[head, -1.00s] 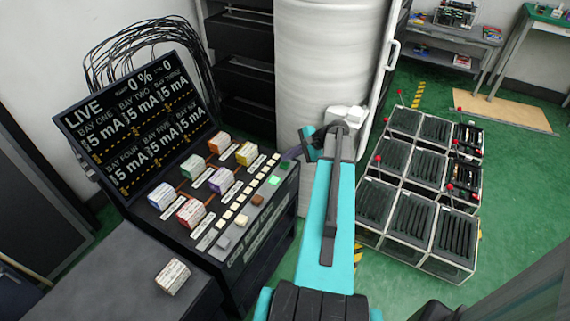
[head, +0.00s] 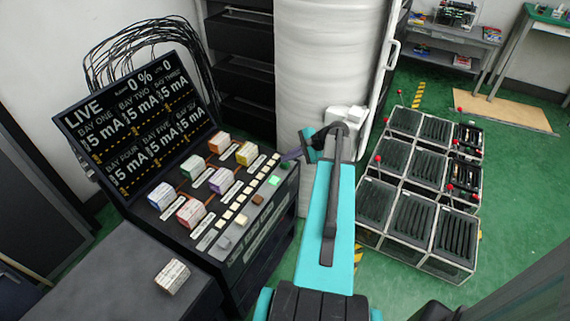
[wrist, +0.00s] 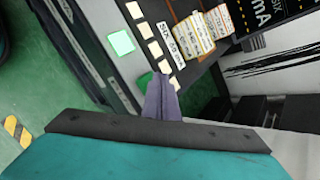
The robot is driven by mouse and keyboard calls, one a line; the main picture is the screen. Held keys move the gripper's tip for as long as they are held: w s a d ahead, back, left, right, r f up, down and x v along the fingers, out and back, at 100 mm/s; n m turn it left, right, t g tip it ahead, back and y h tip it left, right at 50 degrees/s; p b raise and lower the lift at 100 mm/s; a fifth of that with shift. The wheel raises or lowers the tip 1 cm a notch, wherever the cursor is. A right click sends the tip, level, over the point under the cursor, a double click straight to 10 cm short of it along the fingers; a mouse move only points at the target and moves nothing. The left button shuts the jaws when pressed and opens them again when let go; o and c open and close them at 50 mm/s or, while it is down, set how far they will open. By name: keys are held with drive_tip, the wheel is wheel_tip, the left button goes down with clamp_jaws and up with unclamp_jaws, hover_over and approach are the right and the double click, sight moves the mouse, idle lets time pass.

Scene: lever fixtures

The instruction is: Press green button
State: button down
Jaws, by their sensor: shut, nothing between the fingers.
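The sloped console (head: 262,235) stands at left centre with a row of square buttons along its front right edge. A bright, pale green button (head: 274,181) is in that row and also shows in the wrist view (wrist: 122,42). A darker green button (wrist: 144,80) sits further along the row, beside my fingertips, and shows at the console's far right corner in the head view (head: 286,164). My gripper (wrist: 161,84) is shut and empty, its purple-grey fingers close to the dark green button. I cannot tell whether they touch the panel.
Cream buttons (wrist: 162,66) and coloured blocks (head: 222,180) stand on the panel near my gripper. A screen (head: 140,110) rises behind them. A white cylinder (head: 325,60) stands behind my arm. A rack of dark trays (head: 420,190) is on the green floor at right.

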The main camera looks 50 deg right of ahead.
sight(288, 164)
drive_tip(key=shift+f, duration=0.4)
idle(0.5)
drive_tip(key=shift+r, duration=0.15)
drive_tip(key=shift+r+p, duration=0.6)
drive_tip(key=shift+r, duration=0.25)
drive_tip(key=shift+r, duration=0.1)
drive_tip(key=shift+r+p, duration=1.9)
drive_tip(key=shift+r, duration=1.05)
drive_tip(key=shift+s+f, duration=0.1)
